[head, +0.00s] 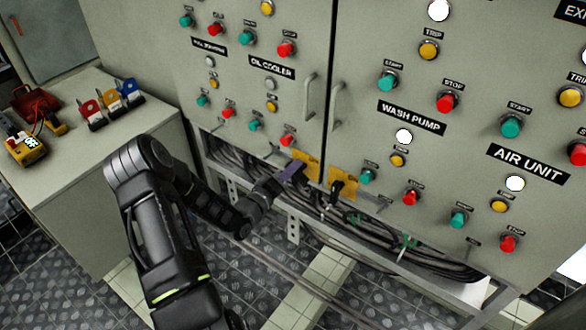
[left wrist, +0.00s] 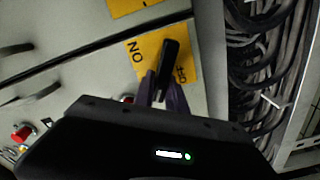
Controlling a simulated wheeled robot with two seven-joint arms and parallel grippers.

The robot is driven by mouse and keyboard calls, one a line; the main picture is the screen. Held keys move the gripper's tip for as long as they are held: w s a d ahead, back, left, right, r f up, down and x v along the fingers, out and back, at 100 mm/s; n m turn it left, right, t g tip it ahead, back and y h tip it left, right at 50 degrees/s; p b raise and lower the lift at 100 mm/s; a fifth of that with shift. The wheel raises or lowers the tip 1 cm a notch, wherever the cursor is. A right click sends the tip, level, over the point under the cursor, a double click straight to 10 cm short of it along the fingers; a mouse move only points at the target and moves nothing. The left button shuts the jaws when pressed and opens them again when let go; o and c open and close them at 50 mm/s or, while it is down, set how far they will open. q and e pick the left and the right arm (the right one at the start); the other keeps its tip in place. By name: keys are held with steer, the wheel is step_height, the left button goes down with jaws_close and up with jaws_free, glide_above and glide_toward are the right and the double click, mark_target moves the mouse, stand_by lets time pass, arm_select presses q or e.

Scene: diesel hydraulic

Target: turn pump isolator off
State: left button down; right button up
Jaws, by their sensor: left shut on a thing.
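A yellow isolator plate (head: 308,163) sits low on the grey cabinet, at the end of my left gripper (head: 290,172). In the left wrist view the plate (left wrist: 145,48) carries the letters ON on its left and OFF at its lower right. A black isolator handle (left wrist: 170,58) stands across it between the two words, partly over OFF. My left gripper (left wrist: 163,92) is shut on this handle with its purple fingers. A second yellow plate (head: 344,180) with a black handle is just right of it in the head view. My right gripper is not in view.
Grey cabinets with push buttons, lamps and door handles (head: 309,95) rise above the isolators. Bundles of black cables (head: 370,240) run in a metal frame below. A side bench (head: 75,150) at left holds padlocks (head: 110,98) and a yellow meter (head: 27,148).

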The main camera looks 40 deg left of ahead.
arm_select(q)
steer(key=n, duration=0.3)
steer(key=f+n, duration=0.1)
steer(key=n, duration=0.2)
steer(key=shift+a, duration=0.2)
stand_by(0.4)
steer(key=c, duration=1.4)
jaws_free()
steer(key=shift+o, duration=0.2)
steer(key=s+p, duration=0.1)
steer(key=s, duration=0.6)
steer(key=shift+s, duration=0.4)
steer(key=shift+s+d, duration=0.1)
